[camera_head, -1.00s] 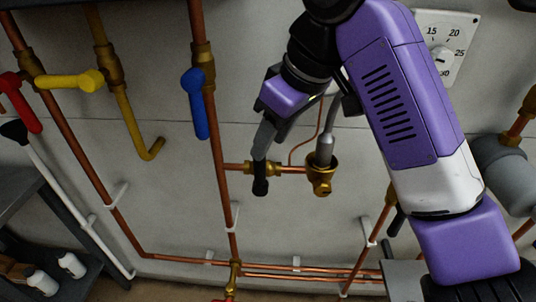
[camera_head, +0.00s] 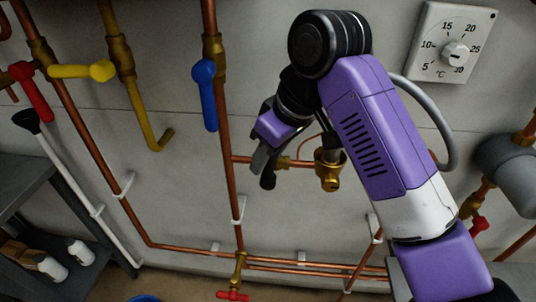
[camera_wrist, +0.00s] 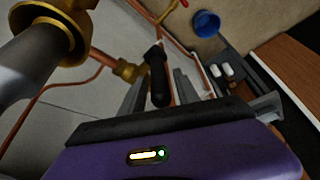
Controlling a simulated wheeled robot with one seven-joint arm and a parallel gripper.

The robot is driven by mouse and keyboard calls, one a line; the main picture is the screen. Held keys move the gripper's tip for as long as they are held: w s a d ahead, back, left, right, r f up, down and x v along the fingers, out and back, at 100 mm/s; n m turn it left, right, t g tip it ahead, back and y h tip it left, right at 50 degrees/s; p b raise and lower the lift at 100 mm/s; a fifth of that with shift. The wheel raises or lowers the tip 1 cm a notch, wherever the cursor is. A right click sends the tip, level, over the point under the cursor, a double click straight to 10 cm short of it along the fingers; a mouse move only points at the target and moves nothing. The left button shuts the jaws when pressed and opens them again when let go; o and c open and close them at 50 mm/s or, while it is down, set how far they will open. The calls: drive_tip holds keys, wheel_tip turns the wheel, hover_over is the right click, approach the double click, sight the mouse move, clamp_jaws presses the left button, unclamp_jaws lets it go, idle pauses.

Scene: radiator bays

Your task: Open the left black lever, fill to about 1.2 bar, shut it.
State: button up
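The black lever (camera_head: 268,181) hangs down on the brass valve of a short copper branch, in the middle of the head view. Its upper part is hidden behind my gripper. In the wrist view the black lever (camera_wrist: 158,76) stands between my grey fingers, with a gap visible on its left side. My gripper (camera_head: 263,156) is at the lever in the head view and appears open around it; the wrist view shows its fingers (camera_wrist: 158,96) apart. Whether they touch the lever I cannot tell. No pressure gauge is visible.
A blue lever (camera_head: 207,95) hangs on the vertical pipe left of my gripper. A yellow lever (camera_head: 82,71) and a red lever (camera_head: 35,92) are farther left. A brass fitting (camera_head: 330,170) sits close right of my gripper. A thermostat dial (camera_head: 455,50) is upper right.

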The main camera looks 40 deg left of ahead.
clamp_jaws()
idle(1.2)
